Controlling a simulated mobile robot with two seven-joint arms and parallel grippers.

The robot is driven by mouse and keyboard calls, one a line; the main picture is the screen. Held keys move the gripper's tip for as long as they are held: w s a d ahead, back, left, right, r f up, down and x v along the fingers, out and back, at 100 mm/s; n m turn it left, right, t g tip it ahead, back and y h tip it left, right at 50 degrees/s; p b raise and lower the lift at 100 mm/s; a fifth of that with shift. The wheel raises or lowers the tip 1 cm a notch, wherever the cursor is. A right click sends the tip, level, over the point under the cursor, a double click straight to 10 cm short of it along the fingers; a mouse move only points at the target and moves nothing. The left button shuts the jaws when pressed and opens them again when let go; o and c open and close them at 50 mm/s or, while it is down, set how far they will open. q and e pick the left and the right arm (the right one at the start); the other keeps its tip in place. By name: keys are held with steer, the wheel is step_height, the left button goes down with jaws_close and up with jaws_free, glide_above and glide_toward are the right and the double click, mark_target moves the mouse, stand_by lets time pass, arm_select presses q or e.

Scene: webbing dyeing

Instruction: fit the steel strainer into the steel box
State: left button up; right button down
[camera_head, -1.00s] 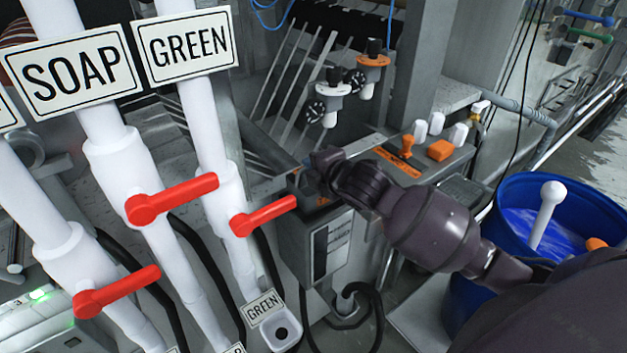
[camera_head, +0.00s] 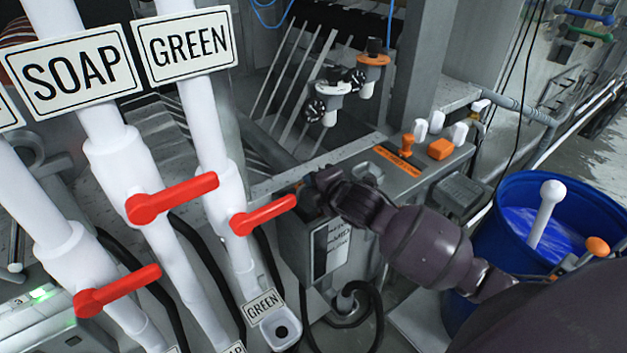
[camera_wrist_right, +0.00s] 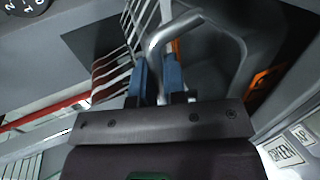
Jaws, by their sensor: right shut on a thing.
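My right gripper (camera_head: 310,194) is at the upper left corner of a grey metal box with a white label (camera_head: 334,247), in front of the machine. In the right wrist view its two blue fingers (camera_wrist_right: 156,75) are shut on a bent grey metal handle (camera_wrist_right: 182,22), which I take for the steel strainer's. The strainer's body is not clear in either view. The arm and hand hide part of the labelled box's top, and I cannot tell whether the strainer is inside or above it. My left gripper is not in view.
White pipes with red lever handles (camera_head: 172,198) stand close on the left, one lever tip near my gripper. A grey panel with orange and white controls (camera_head: 415,160) lies behind my wrist. A blue barrel (camera_head: 487,225) stands right. A black hose (camera_head: 345,318) hangs below.

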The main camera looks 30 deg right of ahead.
steer(key=shift+f, duration=0.2)
steer(key=c, duration=1.2)
jaws_free()
steer(key=shift+r, duration=0.1)
steer(key=shift+s+r, duration=0.1)
steer(key=shift+r, duration=0.55)
steer(key=v, duration=1.1)
steer(key=s+f+m+g, duration=0.1)
steer(key=s+f+m, duration=0.4)
steer(key=f, duration=0.3)
steer(key=s+f+m+h, duration=0.1)
steer(key=s+f+m, duration=0.4)
steer(key=f+m, duration=0.2)
steer(key=s+a+f+m+g, duration=0.1)
steer(key=s+f+m, duration=0.4)
steer(key=f, duration=0.5)
steer(key=shift+s+f+m+g+h+b, duration=0.25)
steer(key=shift+f+m+g+h+b, duration=0.1)
steer(key=shift+m, duration=0.55)
